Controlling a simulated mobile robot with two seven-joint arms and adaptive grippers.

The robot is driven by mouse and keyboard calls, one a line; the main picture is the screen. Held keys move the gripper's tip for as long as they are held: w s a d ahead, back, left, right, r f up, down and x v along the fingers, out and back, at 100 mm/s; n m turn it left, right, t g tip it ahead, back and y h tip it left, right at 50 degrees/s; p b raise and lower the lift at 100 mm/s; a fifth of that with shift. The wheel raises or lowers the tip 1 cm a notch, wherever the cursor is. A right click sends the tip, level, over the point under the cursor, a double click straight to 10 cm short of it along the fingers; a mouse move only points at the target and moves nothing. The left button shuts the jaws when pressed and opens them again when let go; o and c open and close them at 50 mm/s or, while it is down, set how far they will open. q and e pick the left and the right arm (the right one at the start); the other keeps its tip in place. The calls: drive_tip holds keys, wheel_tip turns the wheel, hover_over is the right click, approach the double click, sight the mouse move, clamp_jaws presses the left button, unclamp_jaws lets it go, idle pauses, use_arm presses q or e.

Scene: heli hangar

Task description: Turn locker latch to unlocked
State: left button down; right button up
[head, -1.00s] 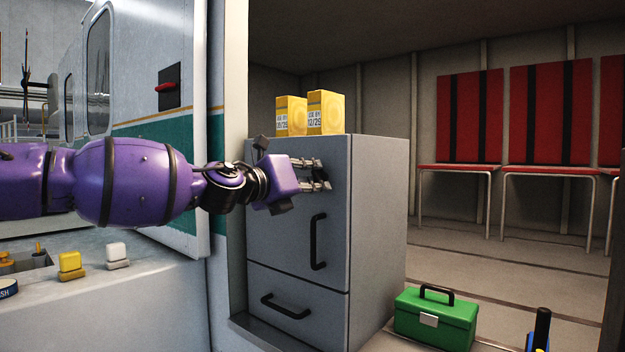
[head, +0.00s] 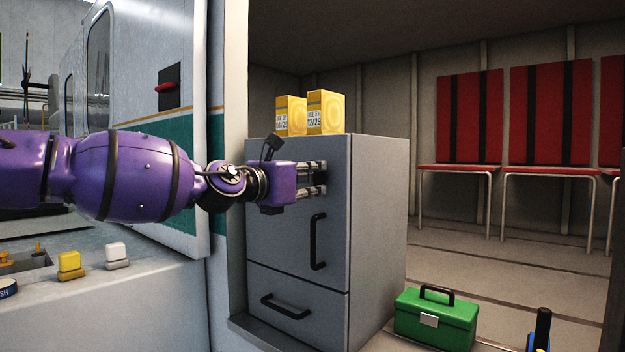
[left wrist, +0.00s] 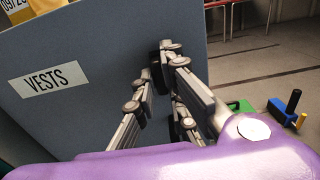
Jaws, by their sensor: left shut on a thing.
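The grey locker (head: 379,225) stands in the opening, with a black upright handle (head: 318,241) on its closed upper door. My left gripper (head: 318,179) is at the upper right part of that door, above the handle. Its fingers are shut on the latch there, which is mostly hidden by them, so I cannot tell its angle. In the left wrist view the fingers (left wrist: 163,80) reach to the door face, right of a white "VESTS" label (left wrist: 43,80) that appears tilted. My right gripper is not in view.
Two yellow boxes (head: 326,113) stand on top of the locker. A lower drawer has a black handle (head: 285,307). A green toolbox (head: 436,320) sits on the floor to the right. Red seats (head: 550,115) line the back wall. A counter (head: 150,290) lies below my left arm.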

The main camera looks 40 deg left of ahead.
use_arm(q)
drive_tip(key=c, duration=1.8)
unclamp_jaws()
drive_tip(key=shift+s+r, duration=0.15)
drive_tip(key=shift+s, duration=1.6)
approach(315, 176)
drive_tip(key=s, duration=0.2)
drive_tip(key=shift+s+a, duration=0.15)
drive_tip(key=shift+s, duration=0.25)
